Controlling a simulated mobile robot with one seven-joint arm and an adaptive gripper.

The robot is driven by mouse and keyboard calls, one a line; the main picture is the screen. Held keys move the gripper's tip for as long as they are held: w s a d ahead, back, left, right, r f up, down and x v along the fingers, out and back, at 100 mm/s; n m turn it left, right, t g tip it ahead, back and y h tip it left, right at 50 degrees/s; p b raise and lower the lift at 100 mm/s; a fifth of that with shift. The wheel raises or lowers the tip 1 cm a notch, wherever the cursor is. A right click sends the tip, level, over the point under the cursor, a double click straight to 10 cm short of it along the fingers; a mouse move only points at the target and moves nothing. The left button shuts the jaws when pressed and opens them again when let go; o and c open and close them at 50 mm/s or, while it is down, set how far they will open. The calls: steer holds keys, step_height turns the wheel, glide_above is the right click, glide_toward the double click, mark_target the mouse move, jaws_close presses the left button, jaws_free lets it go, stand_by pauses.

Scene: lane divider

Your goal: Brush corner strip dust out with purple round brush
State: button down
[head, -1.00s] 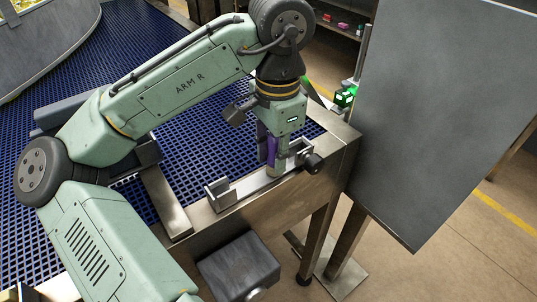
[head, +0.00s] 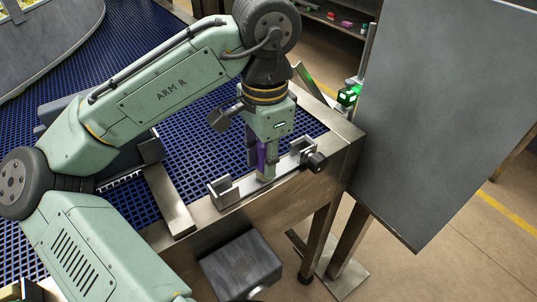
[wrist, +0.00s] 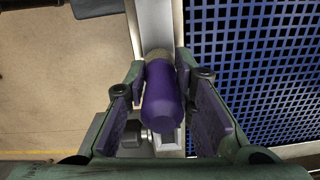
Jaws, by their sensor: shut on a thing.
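My gripper (head: 264,160) is shut on the purple round brush (wrist: 162,98), which it holds upright with its bristle end down. In the wrist view the purple handle lies between both finger pads, and the tan bristles (wrist: 158,54) show beyond it. In the head view the brush (head: 261,157) is partly hidden by my gripper. The bristle end is over or on the pale metal corner strip (head: 243,188) along the table's front edge; I cannot tell whether it touches. No dust can be made out on the strip.
Metal brackets stand at the strip's left end (head: 223,190) and right end (head: 301,149), with a black knob (head: 317,161) at the right. A blue mesh belt (head: 190,150) lies behind. A large grey panel (head: 440,110) stands at the right. A grey box (head: 240,264) sits below the edge.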

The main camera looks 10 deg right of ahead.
steer(key=shift+s+a+r, duration=0.1)
steer(key=shift+s+a, duration=0.2)
steer(key=shift+a, duration=0.35)
steer(key=shift+s+a+r, duration=0.1)
steer(key=shift+s+a, duration=0.15)
steer(key=shift+a, duration=0.4)
steer(key=shift+w+d+f, duration=0.1)
steer(key=shift+w+d, duration=0.2)
steer(key=shift+d, duration=0.45)
steer(key=shift+w+d+f, duration=0.1)
steer(key=shift+w+d, duration=0.2)
steer(key=shift+d, duration=0.4)
steer(key=shift+d, duration=0.1)
steer(key=shift+w+d, duration=0.3)
steer(key=shift+d, duration=0.35)
steer(key=shift+w+d, duration=0.25)
steer(key=shift+d, duration=0.35)
step_height(320, 180, up, 8)
